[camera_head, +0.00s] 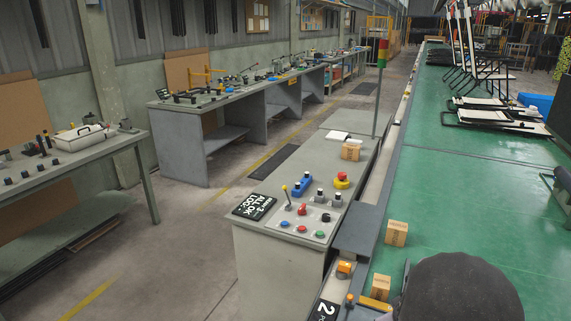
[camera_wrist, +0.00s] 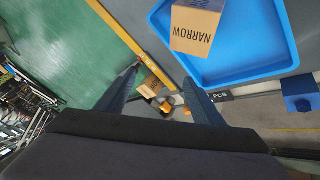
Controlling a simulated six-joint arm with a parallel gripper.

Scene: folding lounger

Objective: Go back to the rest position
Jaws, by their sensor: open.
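My gripper (camera_wrist: 162,74) shows in the wrist view as two dark fingers spread apart, with nothing held between them. A cardboard box (camera_wrist: 151,85) and an orange knob (camera_wrist: 167,106) show in the gap, farther off and apart from the fingers. A dark rounded part of my arm (camera_head: 460,290) fills the bottom right of the head view. The fingers cannot be made out there.
A blue tray (camera_wrist: 287,62) holds a box marked NARROW (camera_wrist: 197,25). Two boxes (camera_head: 396,233) (camera_head: 381,287) are by the green conveyor (camera_head: 450,190). The control console (camera_head: 285,253) carries buttons and a lever. Folded loungers (camera_head: 495,116) lie farther back.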

